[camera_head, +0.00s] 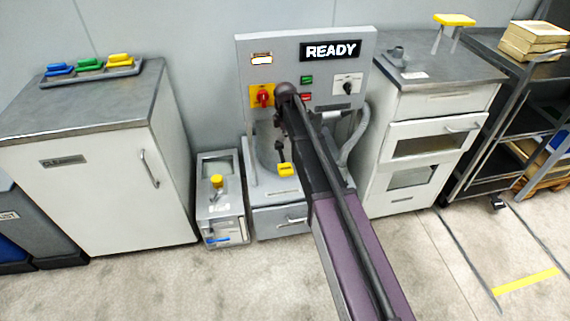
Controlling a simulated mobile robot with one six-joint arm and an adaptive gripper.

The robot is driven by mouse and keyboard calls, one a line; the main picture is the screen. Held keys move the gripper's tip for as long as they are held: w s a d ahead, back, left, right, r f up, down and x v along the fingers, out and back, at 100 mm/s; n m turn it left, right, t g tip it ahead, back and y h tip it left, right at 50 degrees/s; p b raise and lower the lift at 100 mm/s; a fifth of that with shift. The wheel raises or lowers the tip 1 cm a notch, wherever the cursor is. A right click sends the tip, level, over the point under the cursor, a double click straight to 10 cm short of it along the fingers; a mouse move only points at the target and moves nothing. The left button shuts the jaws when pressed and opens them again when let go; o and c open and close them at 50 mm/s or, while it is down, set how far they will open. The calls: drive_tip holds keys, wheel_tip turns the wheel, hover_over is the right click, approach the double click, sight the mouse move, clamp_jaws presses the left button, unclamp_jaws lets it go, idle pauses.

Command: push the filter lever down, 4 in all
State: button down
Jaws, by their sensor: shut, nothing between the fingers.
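A lever with a black rod and a yellow handle (286,169) stands in the lower bay of the grey machine (246,80), at the middle of the head view. It looks like the filter lever, but no label on it is readable. My arm comes up from the bottom right and crosses in front of the machine. My gripper (280,128) is small and dark below the arm's end joint, above and slightly left of the yellow handle. It is shut and appears empty. A gap seems to show between it and the handle, but depth is hard to judge. My arm hides the bay's right part.
The machine's panel has a READY sign (331,50), a red knob on yellow (263,96) and a black knob (348,88). A small unit with a yellow knob (217,181) stands left. White cabinets flank both sides. The floor in front (150,285) is clear.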

sight(285, 168)
drive_tip(key=shift+f, duration=0.15)
wheel_tip(285, 168, down, 14)
drive_tip(key=b, duration=1.4)
idle(0.7)
